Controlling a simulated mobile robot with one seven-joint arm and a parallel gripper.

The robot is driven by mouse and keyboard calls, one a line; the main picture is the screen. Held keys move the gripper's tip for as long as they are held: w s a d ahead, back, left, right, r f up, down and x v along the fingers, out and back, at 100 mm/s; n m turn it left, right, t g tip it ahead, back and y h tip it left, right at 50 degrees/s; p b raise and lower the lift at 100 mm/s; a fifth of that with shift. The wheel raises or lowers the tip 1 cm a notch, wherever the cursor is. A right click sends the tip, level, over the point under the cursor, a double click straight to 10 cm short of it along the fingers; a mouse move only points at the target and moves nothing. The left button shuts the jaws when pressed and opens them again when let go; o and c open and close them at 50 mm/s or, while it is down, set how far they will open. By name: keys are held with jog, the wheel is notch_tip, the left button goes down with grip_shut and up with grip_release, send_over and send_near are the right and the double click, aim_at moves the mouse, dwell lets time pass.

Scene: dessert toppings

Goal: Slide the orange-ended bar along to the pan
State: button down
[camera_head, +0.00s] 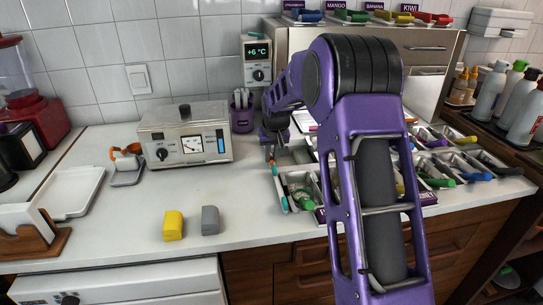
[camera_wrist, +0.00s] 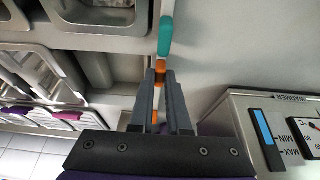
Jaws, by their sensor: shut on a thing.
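The bar (camera_head: 279,190) is slim and teal with an orange end. It lies on the white counter along the left side of the topping pans (camera_head: 299,180), pointing toward the front. My gripper (camera_head: 270,154) is at the bar's far, orange end. In the wrist view the bar's teal part (camera_wrist: 166,37) extends past my fingertips (camera_wrist: 160,76), and orange shows between the fingers. The gripper is shut on the orange end. Metal pans (camera_wrist: 95,40) stand just left of the bar there. Which pan the task means cannot be told. My arm hides part of the pan row.
A metal warmer with dials (camera_head: 185,135) stands left of my gripper, and close on the right in the wrist view. A purple utensil cup (camera_head: 242,118) is behind. Yellow (camera_head: 173,225) and grey (camera_head: 210,220) blocks sit at the front. Counter between blocks and bar is clear.

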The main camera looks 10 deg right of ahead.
dwell(0.7)
jog(key=d+p, duration=0.1)
jog(key=d, duration=1.3)
jog(key=shift+d+p, duration=0.15)
jog(key=shift+p, duration=0.25)
jog(key=c, duration=0.9)
grip_release()
jog(key=p+v, duration=0.1)
jog(key=v, duration=1.6)
jog(key=shift+s+r+p, duration=0.15)
jog(key=shift+p, duration=0.2)
jog(key=shift+r, duration=0.1)
